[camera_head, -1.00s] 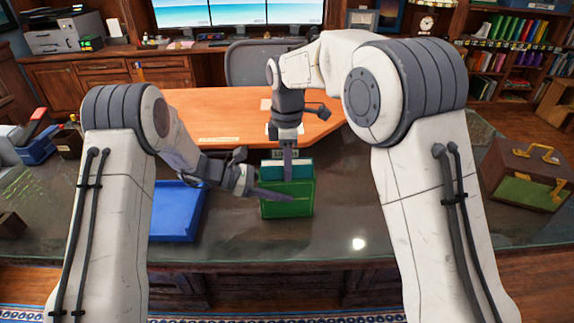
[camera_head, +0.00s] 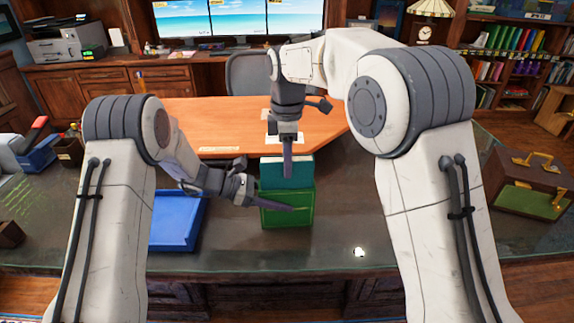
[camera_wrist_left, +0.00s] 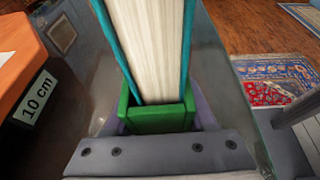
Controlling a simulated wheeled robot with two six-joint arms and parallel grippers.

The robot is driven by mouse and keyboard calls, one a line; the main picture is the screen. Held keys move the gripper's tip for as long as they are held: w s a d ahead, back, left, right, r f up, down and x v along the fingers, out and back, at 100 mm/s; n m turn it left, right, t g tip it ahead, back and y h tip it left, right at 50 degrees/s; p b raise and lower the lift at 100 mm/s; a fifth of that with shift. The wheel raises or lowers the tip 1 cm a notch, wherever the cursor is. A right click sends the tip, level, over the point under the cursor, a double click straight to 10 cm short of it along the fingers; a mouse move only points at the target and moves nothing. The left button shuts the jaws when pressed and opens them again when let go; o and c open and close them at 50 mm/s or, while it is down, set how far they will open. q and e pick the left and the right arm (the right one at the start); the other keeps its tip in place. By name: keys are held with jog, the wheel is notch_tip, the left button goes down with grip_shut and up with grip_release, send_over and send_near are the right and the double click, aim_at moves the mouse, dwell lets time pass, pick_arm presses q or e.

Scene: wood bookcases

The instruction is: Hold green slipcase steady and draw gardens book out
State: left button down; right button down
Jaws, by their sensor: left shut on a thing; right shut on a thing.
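The green slipcase (camera_head: 288,215) stands upright on the dark glossy desk. The teal gardens book (camera_head: 275,175) stands partly out of its top, with its lower part hidden inside. In the left wrist view the book (camera_wrist_left: 150,45) shows cream pages between teal covers, rising from the slipcase (camera_wrist_left: 158,118). My left gripper (camera_head: 278,206) is shut on the slipcase, with its fingers on either side of it. My right gripper (camera_head: 287,160) points down from above and is shut on the top of the book.
A blue tray (camera_head: 178,220) lies left of the slipcase. An orange-brown desk panel (camera_head: 225,120) with a small label is behind it. A brown case (camera_head: 530,180) with a green front stands at the far right.

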jog(key=shift+r, duration=0.25)
jog(key=shift+r, duration=1.75)
jog(key=shift+r, duration=0.1)
notch_tip(320, 180, up, 7)
jog(key=shift+r, duration=0.15)
dwell(0.3)
pick_arm(q)
jog(key=shift+c, duration=0.7)
grip_release()
jog(key=shift+a, duration=0.1)
